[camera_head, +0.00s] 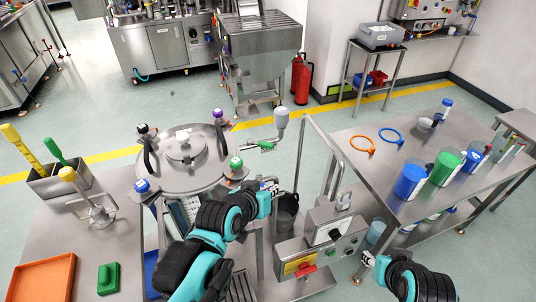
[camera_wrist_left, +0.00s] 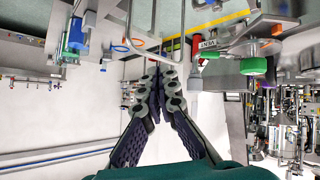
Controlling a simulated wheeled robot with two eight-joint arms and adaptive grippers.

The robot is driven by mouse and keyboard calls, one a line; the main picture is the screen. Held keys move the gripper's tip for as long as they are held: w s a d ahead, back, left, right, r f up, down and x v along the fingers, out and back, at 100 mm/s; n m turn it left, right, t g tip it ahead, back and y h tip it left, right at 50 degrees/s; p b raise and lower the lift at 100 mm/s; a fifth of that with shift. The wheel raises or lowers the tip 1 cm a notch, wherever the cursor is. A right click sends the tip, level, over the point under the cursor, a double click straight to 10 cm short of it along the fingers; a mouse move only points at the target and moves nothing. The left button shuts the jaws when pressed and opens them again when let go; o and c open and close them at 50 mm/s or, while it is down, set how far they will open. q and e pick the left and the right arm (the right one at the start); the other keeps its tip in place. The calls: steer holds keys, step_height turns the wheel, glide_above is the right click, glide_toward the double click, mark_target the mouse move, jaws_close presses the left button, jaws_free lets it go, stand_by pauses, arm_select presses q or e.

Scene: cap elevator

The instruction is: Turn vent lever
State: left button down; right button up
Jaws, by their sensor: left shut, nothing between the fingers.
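The vent lever appears to be the green handle (camera_head: 262,146) on the pipe at the right of the round steel vessel lid (camera_head: 190,170), below a grey bulb-shaped fitting (camera_head: 281,118). In the left wrist view, which is upside down, a white VENT label (camera_wrist_left: 208,44) has a green handle (camera_wrist_left: 213,55) beside it. My left gripper (camera_head: 273,187) is shut and empty, below the handle in the head view and apart from it. Its fingers meet in the left wrist view (camera_wrist_left: 160,76). My right gripper (camera_head: 369,261) is beside the control box; its fingers are too small to read.
A green-topped clamp knob (camera_head: 236,162) stands on the vessel rim near my left arm. A steel rail (camera_head: 326,150) rises right of my left gripper. The control box (camera_head: 325,235) stands below it. A table with beakers (camera_head: 445,167) is at right.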

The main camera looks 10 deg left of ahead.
arm_select(q)
steer(key=w+d+r+n+t+y+b, duration=0.1)
steer(key=w+d+r+n+t, duration=0.3)
steer(key=w, duration=0.5)
steer(key=w+d+r+n+t+b, duration=0.1)
steer(key=w+d+r+n+t, duration=0.1)
steer(key=w+r+n+t, duration=0.5)
steer(key=n+g+y+b, duration=0.1)
steer(key=n+g+y, duration=0.7)
steer(key=n+y, duration=0.6)
glide_toward(263, 146)
steer(key=s+d+n, duration=0.1)
steer(key=s+d, duration=0.2)
steer(key=s, duration=0.4)
steer(key=shift+h, duration=0.3)
steer(key=b+x, duration=0.1)
steer(key=x, duration=0.3)
steer(key=d+b+x, duration=0.1)
steer(key=x, duration=0.3)
steer(key=w+b+x, duration=0.1)
steer(key=x, duration=0.3)
steer(key=shift+w, duration=0.25)
steer(key=shift+w+r, duration=0.1)
steer(key=shift+w, duration=0.25)
